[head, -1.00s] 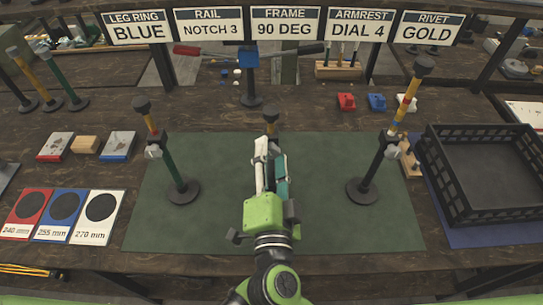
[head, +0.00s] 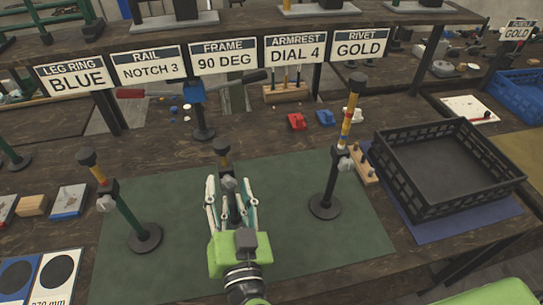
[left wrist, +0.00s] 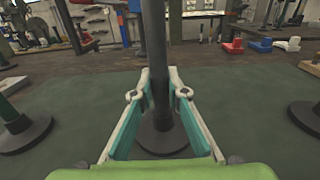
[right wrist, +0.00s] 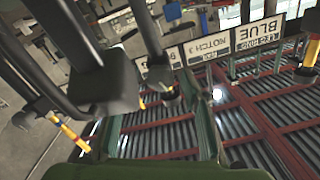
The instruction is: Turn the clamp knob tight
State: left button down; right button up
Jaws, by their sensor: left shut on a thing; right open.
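Three posts with clamp collars stand on the green mat (head: 290,225). The left post (head: 128,214) and right post (head: 330,180) each carry a pale clamp knob, the left knob (head: 105,203) and the right knob (head: 345,163). The middle post (head: 222,147) is mostly hidden in the head view by my left gripper (head: 230,195). In the left wrist view this dark post (left wrist: 154,40) stands upright between the fingers, which are shut on it above its round base (left wrist: 162,138). No knob shows clearly on it. My right gripper (right wrist: 160,125) is open and empty, seen only in the right wrist view.
A black crate (head: 385,165) stands on a blue mat at the right. Red and blue blocks lie behind the green mat. A sign row (head: 222,58) hangs at the back. Tiles and blocks lie at the left. Bare green mat lies between the posts.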

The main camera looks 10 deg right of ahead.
jog(key=n, duration=0.4)
jog(key=s, duration=1.2)
jog(key=w+d+r+n+g+y, duration=0.5)
jog(key=w+d+r+n+y, duration=0.3)
jog(key=y, duration=0.4)
notch_tip(320, 180, up, 2)
jog(key=shift+w+d+r+n+y, duration=0.15)
jog(key=shift+w+d+n+y, duration=0.15)
jog(key=shift+w+n, duration=0.55)
